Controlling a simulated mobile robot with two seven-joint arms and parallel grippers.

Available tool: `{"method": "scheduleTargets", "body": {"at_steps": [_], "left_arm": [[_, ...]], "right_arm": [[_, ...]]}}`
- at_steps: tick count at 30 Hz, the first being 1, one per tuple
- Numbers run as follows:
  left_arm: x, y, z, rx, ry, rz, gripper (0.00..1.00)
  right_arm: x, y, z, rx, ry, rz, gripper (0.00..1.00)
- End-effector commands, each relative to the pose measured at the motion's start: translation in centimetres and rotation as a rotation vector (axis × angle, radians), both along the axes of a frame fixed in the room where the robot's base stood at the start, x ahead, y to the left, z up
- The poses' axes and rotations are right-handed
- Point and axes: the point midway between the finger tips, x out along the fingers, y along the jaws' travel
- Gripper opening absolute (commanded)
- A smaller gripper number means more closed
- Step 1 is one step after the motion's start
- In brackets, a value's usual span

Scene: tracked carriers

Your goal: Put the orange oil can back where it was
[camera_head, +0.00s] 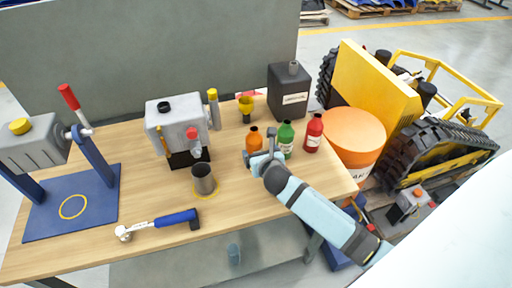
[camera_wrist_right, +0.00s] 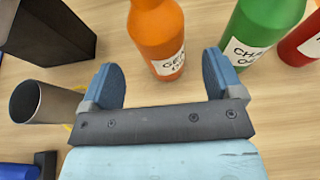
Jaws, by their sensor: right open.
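The orange oil can (camera_head: 254,141) is a bottle standing upright on the wooden table, left of a green bottle (camera_head: 285,138). It also shows in the right wrist view (camera_wrist_right: 157,38), with a white label partly readable. My right gripper (camera_head: 264,149) is open and empty just in front of the orange can. In the right wrist view my right gripper's blue fingers (camera_wrist_right: 166,78) are spread apart, with the can ahead between them and not clearly touched. My left gripper is not in view.
A red bottle (camera_head: 313,132) stands right of the green one. A metal cup (camera_head: 204,181) stands on a yellow ring at left. A grey machine (camera_head: 178,120), yellow funnel (camera_head: 246,104) and dark canister (camera_head: 289,88) stand behind. A blue-handled tool (camera_head: 160,223) lies at front.

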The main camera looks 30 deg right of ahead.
Motion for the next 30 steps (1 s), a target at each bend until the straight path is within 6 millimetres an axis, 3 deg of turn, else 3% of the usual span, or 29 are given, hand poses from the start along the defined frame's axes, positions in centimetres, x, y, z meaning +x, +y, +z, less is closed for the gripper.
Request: {"method": "scheduleTargets", "body": {"at_steps": [6,12,30], "left_arm": [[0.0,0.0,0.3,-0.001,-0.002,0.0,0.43],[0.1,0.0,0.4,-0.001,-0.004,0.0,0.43],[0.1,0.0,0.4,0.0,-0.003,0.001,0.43]], "right_arm": [[-3.9,1.1,1.7,-0.001,0.0,0.001,0.86],[-5.6,1.6,2.4,-0.001,0.0,0.0,0.86],[-5.8,1.7,2.5,0.003,-0.001,-0.001,0.86]]}}
